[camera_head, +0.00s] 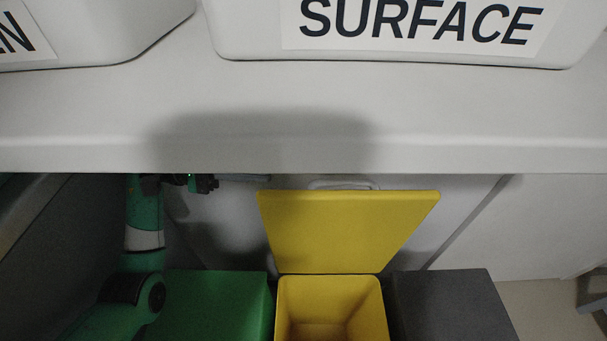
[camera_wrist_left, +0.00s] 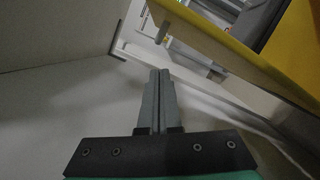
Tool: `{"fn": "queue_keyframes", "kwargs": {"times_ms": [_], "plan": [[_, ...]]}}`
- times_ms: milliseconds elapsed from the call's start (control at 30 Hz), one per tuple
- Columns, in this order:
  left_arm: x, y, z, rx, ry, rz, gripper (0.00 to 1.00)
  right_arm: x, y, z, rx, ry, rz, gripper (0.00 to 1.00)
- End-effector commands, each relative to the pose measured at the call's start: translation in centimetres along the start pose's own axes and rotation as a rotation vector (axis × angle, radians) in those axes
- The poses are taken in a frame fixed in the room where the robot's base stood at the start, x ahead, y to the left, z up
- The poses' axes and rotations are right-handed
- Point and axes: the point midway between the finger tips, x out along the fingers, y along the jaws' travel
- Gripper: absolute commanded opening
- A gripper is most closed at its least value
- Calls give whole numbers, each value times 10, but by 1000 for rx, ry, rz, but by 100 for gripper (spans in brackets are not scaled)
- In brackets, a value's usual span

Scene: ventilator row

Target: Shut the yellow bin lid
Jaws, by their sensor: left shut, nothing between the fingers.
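The yellow bin (camera_head: 332,308) stands low in the middle of the head view, its inside showing. Its yellow lid (camera_head: 345,232) is open, raised up at the back of the bin. In the left wrist view the lid's yellow edge (camera_wrist_left: 240,52) crosses the upper right. My left gripper (camera_head: 262,178) is up near the lid's top left corner, partly hidden by the counter edge. In the left wrist view its fingers (camera_wrist_left: 158,72) are shut with nothing between them, apart from the yellow edge in the picture. My right gripper is not in view.
A green bin (camera_head: 222,302) stands left of the yellow bin and a dark grey bin (camera_head: 450,305) right of it. A white counter (camera_head: 450,120) overhangs above, bearing white containers, one labelled SURFACE (camera_head: 420,22). A pale wall panel is behind the lid.

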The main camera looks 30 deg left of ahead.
Motion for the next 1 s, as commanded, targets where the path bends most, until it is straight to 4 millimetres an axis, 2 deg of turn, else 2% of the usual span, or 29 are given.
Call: {"fn": "queue_keyframes", "kwargs": {"times_ms": [167,400,533,700,1000], "plan": [[22,-1,0,0,-5,0,0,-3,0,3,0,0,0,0],[69,-2,0,0,-6,0,0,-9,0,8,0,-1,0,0],[88,-1,0,-1,-5,1,0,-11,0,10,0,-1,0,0],[98,0,1,-1,-3,2,0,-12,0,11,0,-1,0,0],[99,0,1,0,-3,2,0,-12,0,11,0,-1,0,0]]}}
